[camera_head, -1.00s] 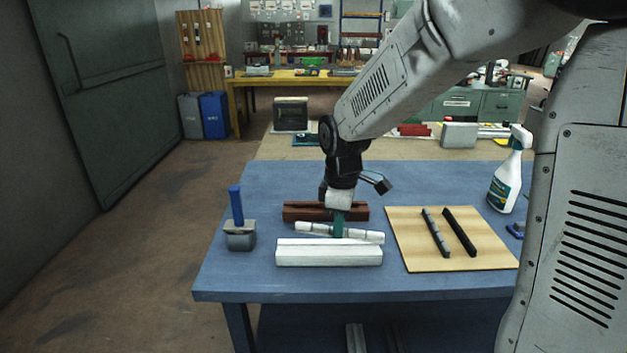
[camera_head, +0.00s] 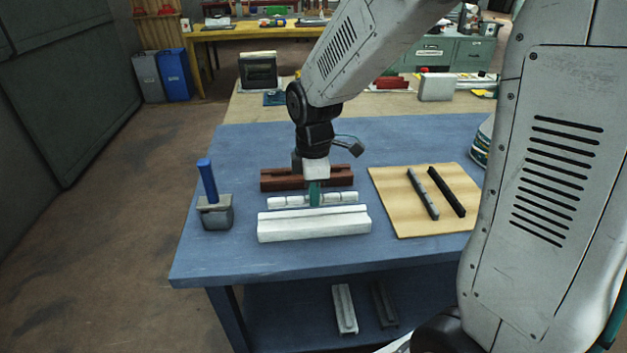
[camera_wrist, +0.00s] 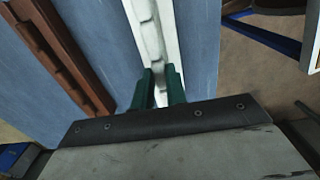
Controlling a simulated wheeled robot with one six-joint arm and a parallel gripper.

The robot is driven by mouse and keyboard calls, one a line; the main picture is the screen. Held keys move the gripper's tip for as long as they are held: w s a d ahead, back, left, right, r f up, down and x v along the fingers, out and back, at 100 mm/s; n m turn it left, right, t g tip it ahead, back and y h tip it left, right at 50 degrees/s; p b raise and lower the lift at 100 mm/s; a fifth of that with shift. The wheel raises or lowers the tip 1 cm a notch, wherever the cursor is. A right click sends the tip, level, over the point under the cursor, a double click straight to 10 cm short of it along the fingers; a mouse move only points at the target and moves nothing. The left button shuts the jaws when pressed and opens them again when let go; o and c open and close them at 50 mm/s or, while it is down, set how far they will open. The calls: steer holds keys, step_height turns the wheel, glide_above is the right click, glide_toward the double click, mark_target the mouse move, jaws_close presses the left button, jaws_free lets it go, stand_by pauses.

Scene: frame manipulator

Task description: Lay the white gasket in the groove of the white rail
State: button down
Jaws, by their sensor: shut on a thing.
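The white gasket (camera_head: 284,202) is a thin segmented strip in the head view. My gripper (camera_head: 314,194) is shut on it near its middle, with teal fingers around it. The gasket is just behind the white rail (camera_head: 313,228) in the picture and runs nearly parallel to it; its exact height above the table is unclear. The rail lies on the blue table. In the wrist view the gasket (camera_wrist: 144,24) runs up from between the teal fingers (camera_wrist: 160,88), with the white rail (camera_wrist: 168,25) close along its right side. The fingers hide part of the gasket.
A brown rail (camera_head: 274,181) lies behind the gasket. A blue-handled mallet (camera_head: 207,190) stands at the left. A wooden board (camera_head: 403,222) at the right carries a grey strip (camera_head: 424,196) and a black strip (camera_head: 447,192). More rails lie on the lower shelf (camera_head: 294,304).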

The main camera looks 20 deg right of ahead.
steer(key=shift+f, duration=2.15)
steer(key=c, duration=1.3)
jaws_free()
steer(key=shift+c, duration=0.2)
step_height(320, 180, up, 8)
steer(key=shift+f, duration=0.1)
